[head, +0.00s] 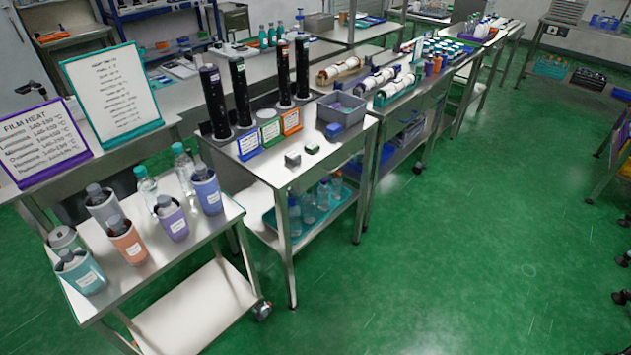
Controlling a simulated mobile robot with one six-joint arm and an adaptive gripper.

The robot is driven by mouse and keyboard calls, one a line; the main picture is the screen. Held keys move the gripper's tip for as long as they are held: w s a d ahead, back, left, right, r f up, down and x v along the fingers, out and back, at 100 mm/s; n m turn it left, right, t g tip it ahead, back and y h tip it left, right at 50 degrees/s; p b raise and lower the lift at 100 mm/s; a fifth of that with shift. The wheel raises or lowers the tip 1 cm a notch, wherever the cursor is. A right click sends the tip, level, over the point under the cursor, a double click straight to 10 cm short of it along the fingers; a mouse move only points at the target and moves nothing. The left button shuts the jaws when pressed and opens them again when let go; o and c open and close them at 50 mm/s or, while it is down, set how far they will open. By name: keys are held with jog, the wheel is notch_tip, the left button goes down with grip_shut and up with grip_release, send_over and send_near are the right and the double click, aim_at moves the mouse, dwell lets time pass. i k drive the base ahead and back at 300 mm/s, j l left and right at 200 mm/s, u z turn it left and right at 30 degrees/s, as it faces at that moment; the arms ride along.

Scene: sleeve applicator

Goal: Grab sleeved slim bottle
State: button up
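Several sleeved bottles stand upright on the steel cart at the lower left in the head view. They include a teal-sleeved bottle (84,275), an orange-sleeved bottle (127,243), a purple-sleeved bottle (173,221), a blue-sleeved bottle (208,194) and a grey-sleeved bottle (103,208). Most have dark grey caps and small white labels on the sleeve. I cannot tell which is the slim one. Two clear bottles without visible sleeves, one at the back (146,187) and one beside it (183,166), stand behind them. My gripper is not in view.
The steel cart (185,250) has a bare lower shelf. To its right, a steel bench (285,178) carries tall black cylinders (241,92), coloured label stands and a grey bin (341,108). Two sign boards stand behind the cart. The green floor at right is mostly open.

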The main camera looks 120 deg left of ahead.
aim_at(124, 234)
jog(key=u, duration=4.7)
